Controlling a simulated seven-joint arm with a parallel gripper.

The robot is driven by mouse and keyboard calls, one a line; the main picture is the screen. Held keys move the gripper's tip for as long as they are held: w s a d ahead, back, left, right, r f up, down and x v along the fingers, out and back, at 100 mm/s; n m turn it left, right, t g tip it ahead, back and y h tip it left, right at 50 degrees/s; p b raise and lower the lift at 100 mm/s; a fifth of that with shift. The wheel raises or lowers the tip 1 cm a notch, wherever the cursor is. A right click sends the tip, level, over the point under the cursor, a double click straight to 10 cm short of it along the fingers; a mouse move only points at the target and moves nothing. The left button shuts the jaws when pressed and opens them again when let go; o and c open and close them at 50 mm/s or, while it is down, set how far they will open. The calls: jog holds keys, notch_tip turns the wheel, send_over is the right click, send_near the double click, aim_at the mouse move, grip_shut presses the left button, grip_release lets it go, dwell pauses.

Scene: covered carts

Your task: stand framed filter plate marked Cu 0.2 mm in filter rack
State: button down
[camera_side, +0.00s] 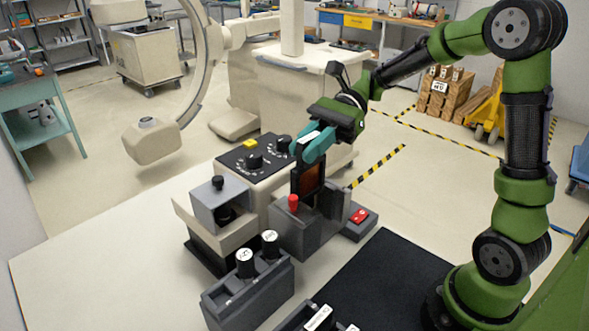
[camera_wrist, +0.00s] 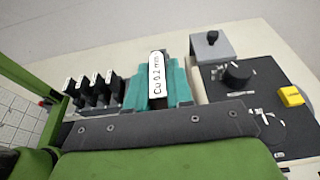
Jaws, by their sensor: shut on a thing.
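My gripper (camera_side: 312,150), with teal fingers, is shut on a dark-framed plate with a copper-coloured face (camera_side: 309,180). In the wrist view the plate's white top label reads Cu 0.2 mm (camera_wrist: 157,74), between the teal fingers (camera_wrist: 157,92). The plate hangs upright over a grey slotted holder (camera_side: 289,240) with a red knob. Its lower edge meets the holder's outline, and I cannot tell whether it is inside or above. A rack with several dark, white-labelled plates (camera_wrist: 92,92) stands left of the gripper in the wrist view. It is partly cut off in the side view (camera_side: 290,325).
A control panel (camera_side: 253,157) with dials and a yellow button stands behind the holder. A grey box with a black knob (camera_side: 220,200) is to the left. A block with two white-capped cylinders (camera_side: 250,297) is in front. A red-button box (camera_side: 360,218) is at right; the black mat (camera_side: 385,275) is clear.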

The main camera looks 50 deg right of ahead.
aim_at(293, 191)
notch_tip(293, 191, up, 17)
jog(key=shift+f, duration=2.7)
notch_tip(293, 191, down, 18)
jog(key=shift+r, duration=0.2)
jog(key=shift+f, duration=0.15)
jog(key=c, duration=1)
grip_release()
